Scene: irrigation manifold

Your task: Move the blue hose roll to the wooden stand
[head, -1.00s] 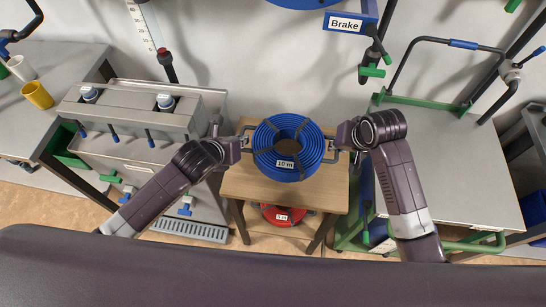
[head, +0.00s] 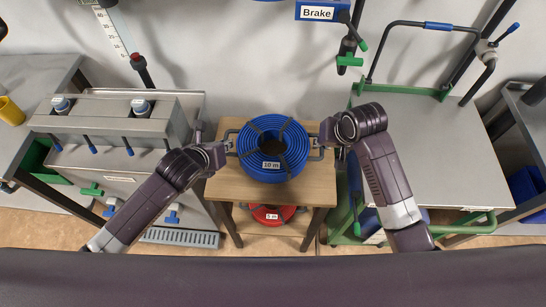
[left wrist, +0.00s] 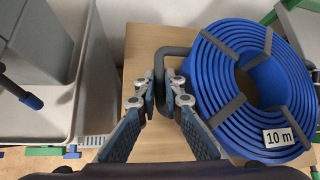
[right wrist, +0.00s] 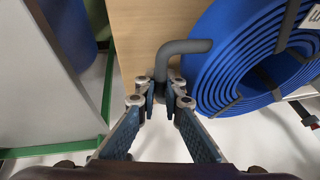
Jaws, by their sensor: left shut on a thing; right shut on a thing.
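The blue hose roll (head: 273,148), labelled 10 m, has dark straps and a grey handle on each side. It lies flat over the top of the wooden stand (head: 270,194); whether it touches the top or hangs just above it I cannot tell. My left gripper (head: 230,146) is shut on its left handle, which shows between the fingers in the left wrist view (left wrist: 174,52). My right gripper (head: 318,147) is shut on its right handle, seen in the right wrist view (right wrist: 188,47). The roll hides the middle of the stand's top.
A red hose roll (head: 272,214), labelled 5 m, sits on the stand's lower shelf. A grey unit with taps (head: 115,118) stands close on the left. A green-framed cart (head: 440,145) stands on the right. A lever labelled Brake (head: 318,13) is behind.

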